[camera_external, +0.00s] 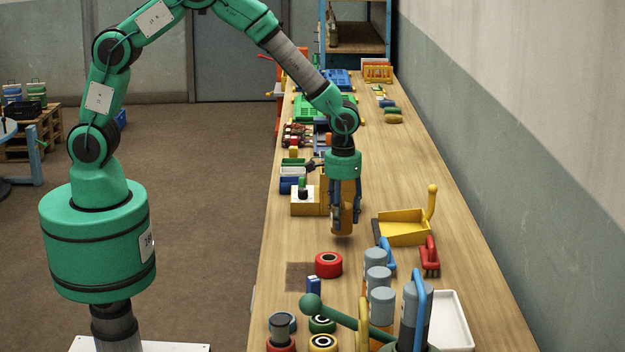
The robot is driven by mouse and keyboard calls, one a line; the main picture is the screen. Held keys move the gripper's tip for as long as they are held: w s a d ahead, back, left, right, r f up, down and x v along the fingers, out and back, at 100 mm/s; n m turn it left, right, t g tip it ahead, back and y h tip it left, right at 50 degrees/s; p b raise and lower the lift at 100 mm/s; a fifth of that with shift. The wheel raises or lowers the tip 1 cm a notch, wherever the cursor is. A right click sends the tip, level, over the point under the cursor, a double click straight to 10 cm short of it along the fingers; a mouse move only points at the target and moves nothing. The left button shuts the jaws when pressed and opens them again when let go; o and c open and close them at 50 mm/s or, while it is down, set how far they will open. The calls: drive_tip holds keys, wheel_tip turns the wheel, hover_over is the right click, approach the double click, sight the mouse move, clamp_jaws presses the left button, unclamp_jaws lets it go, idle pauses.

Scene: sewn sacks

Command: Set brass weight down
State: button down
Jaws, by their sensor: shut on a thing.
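The brass weight (344,218) is an orange-brown upright piece between the fingers of my gripper (344,208). My gripper points straight down over the long wooden table and is shut on the weight. The weight's lower end appears slightly above the tabletop, but I cannot tell the exact gap. The fingers cover parts of its sides.
A red tape roll (328,265) is in front, near a brown square (299,277). Grey cylinders (377,278) and a white tray (449,322) stand nearer.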

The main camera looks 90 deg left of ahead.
sight(342, 197)
drive_tip(key=shift+w+f, duration=0.1)
drive_tip(key=shift+f, duration=1.15)
drive_tip(key=shift+f, duration=0.1)
drive_tip(key=c, duration=0.9)
unclamp_jaws()
drive_tip(key=shift+f, duration=0.15)
wheel_tip(342, 197, up, 11)
drive_tip(key=shift+f+p, duration=0.1)
drive_tip(key=shift+p, duration=0.4)
drive_tip(key=shift+r, duration=0.75)
drive_tip(key=shift+r, duration=0.1)
